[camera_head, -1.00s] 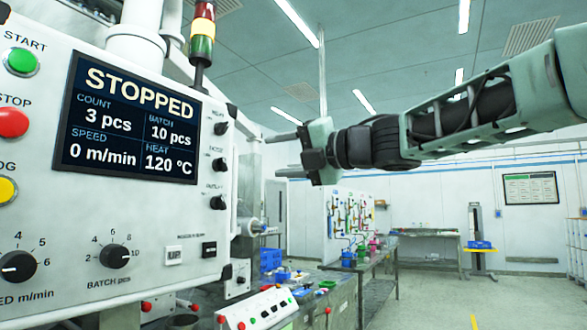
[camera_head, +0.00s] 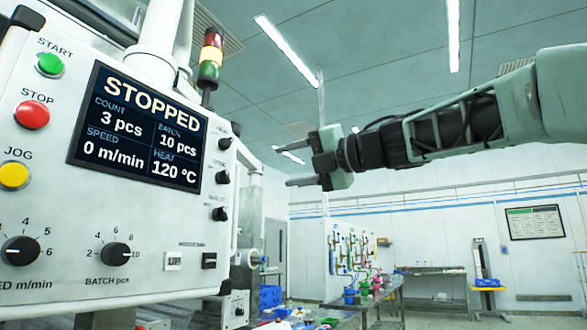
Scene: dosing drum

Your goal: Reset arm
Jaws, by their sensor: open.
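My gripper (camera_head: 297,166) is at the end of my arm, which reaches in from the right edge. Its two dark fingers point left and stand apart, with nothing between them. It is in the air to the right of the control panel (camera_head: 225,120), apart from it. The panel's screen (camera_head: 134,128) reads STOPPED, 3 pcs, batch 10 pcs, 0 m/min and heat 120 °C. A green START button (camera_head: 49,65), a red STOP button (camera_head: 32,114) and a yellow JOG button (camera_head: 14,175) sit left of the screen. Two black knobs, speed (camera_head: 19,251) and batch (camera_head: 116,255), are below.
A signal tower (camera_head: 210,58) stands above the panel. Farther back are a board with coloured pipes (camera_head: 345,250), a blue crate (camera_head: 270,297), a bench (camera_head: 432,271) and a wall-mounted board (camera_head: 535,222). Open air surrounds my gripper, and open floor lies at the lower right.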

